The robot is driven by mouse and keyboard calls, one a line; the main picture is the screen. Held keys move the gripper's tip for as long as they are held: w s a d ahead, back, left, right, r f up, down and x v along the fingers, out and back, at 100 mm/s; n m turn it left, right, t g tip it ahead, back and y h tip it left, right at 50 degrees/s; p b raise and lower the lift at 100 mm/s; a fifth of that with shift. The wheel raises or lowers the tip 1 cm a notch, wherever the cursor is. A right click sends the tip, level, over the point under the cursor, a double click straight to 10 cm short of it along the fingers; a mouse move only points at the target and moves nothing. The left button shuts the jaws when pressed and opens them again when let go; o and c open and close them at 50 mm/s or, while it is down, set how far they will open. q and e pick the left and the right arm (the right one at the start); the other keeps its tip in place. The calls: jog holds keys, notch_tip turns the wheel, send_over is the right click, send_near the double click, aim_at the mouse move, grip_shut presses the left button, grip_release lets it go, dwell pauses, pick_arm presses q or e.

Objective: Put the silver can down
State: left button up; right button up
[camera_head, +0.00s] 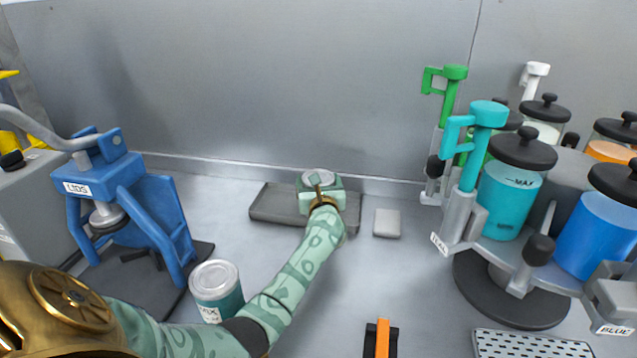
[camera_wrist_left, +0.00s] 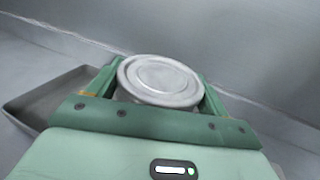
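The silver can (camera_head: 319,178) is at the back middle of the bench, over or on a shallow grey tray (camera_head: 275,208). In the left wrist view its round silver lid (camera_wrist_left: 160,80) sits between the two green fingers. My left gripper (camera_head: 322,190) reaches in from the left and is closed around the can's sides. The can looks upright. The gripper hides its lower part, so I cannot tell whether it touches the tray. The tray also shows in the left wrist view (camera_wrist_left: 50,98). My right gripper does not show.
A teal-labelled can (camera_head: 217,290) stands beside my left forearm. A blue lid press (camera_head: 125,200) is at left. A small grey block (camera_head: 387,222) lies right of the tray. A carousel of paint jars (camera_head: 510,190) fills the right. An orange-black tool (camera_head: 381,338) lies at the front.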

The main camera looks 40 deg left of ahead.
pick_arm(q)
jog(key=o, duration=0.4)
jog(key=shift+r, duration=0.15)
jog(key=shift+s+d+p, duration=0.2)
jog(key=shift+d+p, duration=0.1)
jog(key=shift+p+v, duration=1.05)
jog(key=shift+v, duration=4.65)
jog(key=shift+a, duration=0.1)
